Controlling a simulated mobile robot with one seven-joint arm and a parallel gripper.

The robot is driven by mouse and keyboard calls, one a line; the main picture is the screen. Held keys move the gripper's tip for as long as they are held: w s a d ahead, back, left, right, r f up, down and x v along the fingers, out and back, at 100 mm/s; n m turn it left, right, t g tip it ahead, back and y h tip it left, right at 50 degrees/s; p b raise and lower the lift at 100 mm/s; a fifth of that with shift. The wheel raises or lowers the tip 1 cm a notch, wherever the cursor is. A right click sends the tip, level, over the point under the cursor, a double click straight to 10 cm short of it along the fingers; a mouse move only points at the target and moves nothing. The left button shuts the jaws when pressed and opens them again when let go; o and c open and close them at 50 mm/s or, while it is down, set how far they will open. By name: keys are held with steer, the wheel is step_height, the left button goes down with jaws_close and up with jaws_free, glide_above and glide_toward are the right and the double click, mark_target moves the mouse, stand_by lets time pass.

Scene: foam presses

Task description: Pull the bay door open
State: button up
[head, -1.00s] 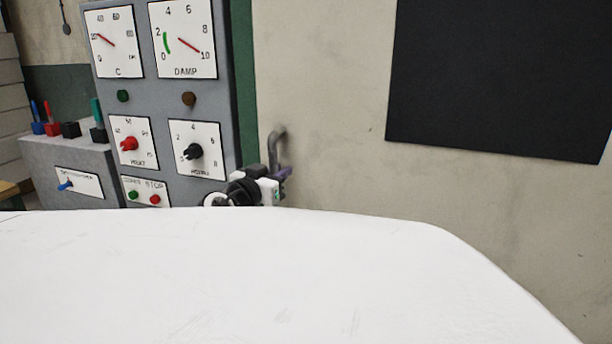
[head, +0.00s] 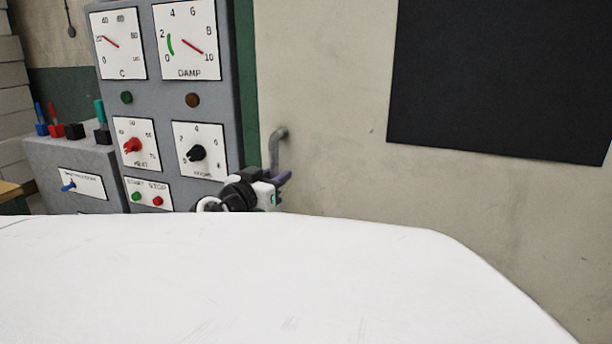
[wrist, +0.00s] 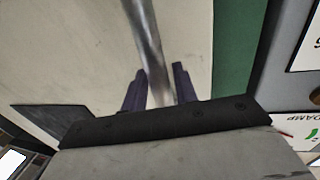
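The bay door is a pale beige panel (head: 330,190) with a large dark rectangle (head: 500,80) on it, and it looks closed. Its grey bar handle (head: 277,150) stands upright near the door's left edge. My gripper (head: 284,178) is at the lower part of the handle. In the wrist view the metal handle (wrist: 146,35) runs down between the two purple fingers of my gripper (wrist: 158,88). One finger lies close against each side of the bar, so the gripper looks shut on it. The contact itself is partly hidden.
A grey control panel (head: 165,100) with dials, knobs and buttons stands just left of the handle. A lower grey box (head: 75,155) with coloured levers is further left. A dark green strip (head: 246,80) lies between panel and door. A white surface (head: 280,275) fills the foreground.

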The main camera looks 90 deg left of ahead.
steer(key=b+v, duration=0.3)
steer(key=v, duration=0.9)
steer(key=shift+w, duration=0.15)
